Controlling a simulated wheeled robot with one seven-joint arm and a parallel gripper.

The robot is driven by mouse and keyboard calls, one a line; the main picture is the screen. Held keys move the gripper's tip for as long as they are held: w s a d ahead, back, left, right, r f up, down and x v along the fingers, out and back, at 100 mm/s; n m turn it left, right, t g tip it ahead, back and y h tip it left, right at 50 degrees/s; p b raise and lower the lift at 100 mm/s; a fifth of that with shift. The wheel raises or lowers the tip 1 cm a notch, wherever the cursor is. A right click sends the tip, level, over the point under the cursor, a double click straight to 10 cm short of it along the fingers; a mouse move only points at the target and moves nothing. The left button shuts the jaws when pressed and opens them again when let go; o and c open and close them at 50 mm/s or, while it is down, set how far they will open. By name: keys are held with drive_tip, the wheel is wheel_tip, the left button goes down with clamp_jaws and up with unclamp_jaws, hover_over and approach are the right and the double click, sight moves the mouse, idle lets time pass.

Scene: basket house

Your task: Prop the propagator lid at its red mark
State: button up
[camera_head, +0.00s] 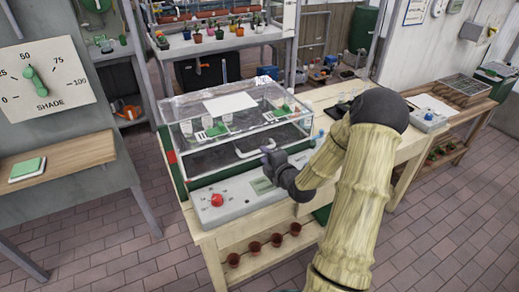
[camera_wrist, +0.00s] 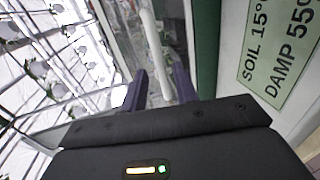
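The propagator (camera_head: 178,170) stands on a wooden bench, a green-sided box with dark soil trays inside. Its clear lid (camera_head: 180,112) has a white label on top and looks down on the box; I cannot tell whether there is a small gap. A white bar handle (camera_head: 225,165) runs along the lid's front. A red mark (camera_head: 172,157) shows at the box's left front corner. My gripper (camera_head: 267,154) is at the handle's front. In the wrist view, its two purple fingers (camera_wrist: 160,88) are apart, with the white handle (camera_wrist: 152,45) between or just beyond them; contact is unclear.
A grey control panel (camera_head: 240,198) with a red knob (camera_head: 217,200) lies along the propagator's front, below my gripper. A display reading soil and damp (camera_wrist: 280,50) is close on the right in the wrist view. Several small pots (camera_head: 254,246) stand on the shelf below.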

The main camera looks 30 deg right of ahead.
sight(259, 151)
drive_tip(key=x, duration=0.5)
drive_tip(key=shift+p, duration=0.3)
drive_tip(key=shift+c, duration=0.4)
clamp_jaws()
